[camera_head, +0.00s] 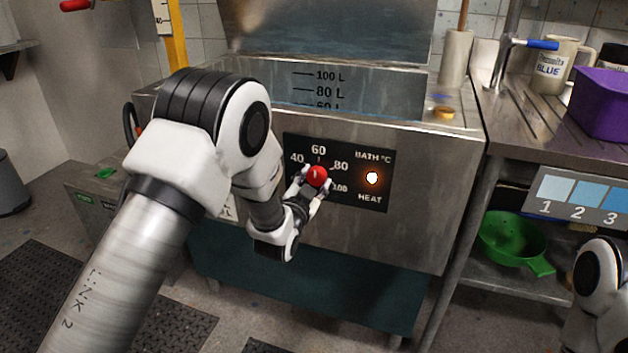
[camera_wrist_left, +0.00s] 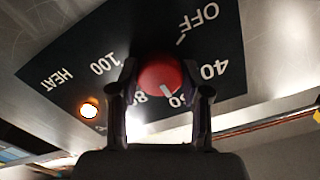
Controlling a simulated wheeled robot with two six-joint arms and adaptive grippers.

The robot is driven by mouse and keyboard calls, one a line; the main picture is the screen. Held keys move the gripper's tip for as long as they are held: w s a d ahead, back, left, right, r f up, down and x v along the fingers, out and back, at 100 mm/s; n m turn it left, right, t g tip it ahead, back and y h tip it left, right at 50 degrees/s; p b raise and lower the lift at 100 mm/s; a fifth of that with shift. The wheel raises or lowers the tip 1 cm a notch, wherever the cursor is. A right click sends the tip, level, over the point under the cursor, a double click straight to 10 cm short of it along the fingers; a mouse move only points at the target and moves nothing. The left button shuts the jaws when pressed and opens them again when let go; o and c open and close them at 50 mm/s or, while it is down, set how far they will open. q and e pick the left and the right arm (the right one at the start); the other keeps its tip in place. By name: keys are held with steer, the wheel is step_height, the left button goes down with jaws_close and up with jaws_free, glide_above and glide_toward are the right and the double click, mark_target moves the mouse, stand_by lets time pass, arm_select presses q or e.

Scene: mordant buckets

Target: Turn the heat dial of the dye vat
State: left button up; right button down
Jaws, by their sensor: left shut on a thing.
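The dye vat (camera_head: 428,190) is a large steel tank with a black dial panel on its front. The red heat dial (camera_head: 317,175) sits on this panel, which is marked 40, 60, 80 and 100. My left gripper (camera_head: 312,182) is shut on the dial. In the left wrist view, the two fingers of the left gripper (camera_wrist_left: 160,78) stand on either side of the red dial (camera_wrist_left: 158,74). The dial's white pointer mark lies near the 60, on the side towards 80. The fingers partly cover the 60 and 80. OFF shows clear. My right gripper is out of view.
An orange lamp (camera_head: 372,178) glows beside the dial, above the word HEAT. A steel counter at the right holds a mug (camera_head: 555,66) and a purple bin (camera_head: 603,103). A green colander (camera_head: 510,242) sits on the shelf below.

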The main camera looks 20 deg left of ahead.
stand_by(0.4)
arm_select(q)
steer(key=o, duration=1.1)
steer(key=shift+o, duration=0.2)
steer(key=s, duration=1.2)
steer(key=shift+a, duration=0.2)
